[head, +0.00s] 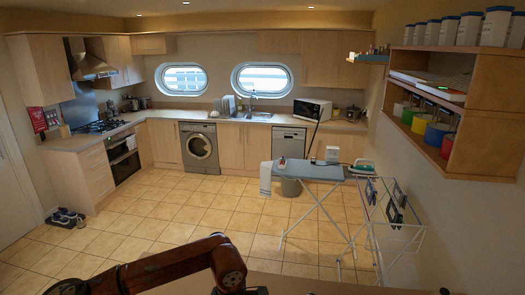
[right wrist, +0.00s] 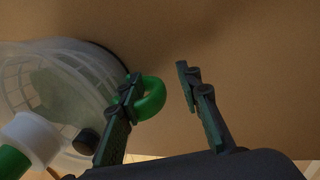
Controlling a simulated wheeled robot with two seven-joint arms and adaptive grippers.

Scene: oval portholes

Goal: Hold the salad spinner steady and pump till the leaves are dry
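A clear plastic bowl with a slotted basket inside, apparently the salad spinner (right wrist: 52,72), lies at the left of the right wrist view, cut off by the frame edge. A thick green loop (right wrist: 152,98) shows at its right side. My right gripper (right wrist: 157,75) is open. Its left finger overlaps the green loop in the picture; contact cannot be told. Its right finger stands clear of the loop. A white cylinder (right wrist: 32,132) with a green end is at lower left. In the head view, neither spinner nor gripper shows, only my brown arm at the bottom.
A plain brown surface (right wrist: 235,45) fills much of the right wrist view. In the head view, an ironing board (head: 308,171) and a drying rack (head: 395,222) stand at the right. A wall shelf (head: 490,105) is at upper right. Tiled floor (head: 195,215) is open in the middle.

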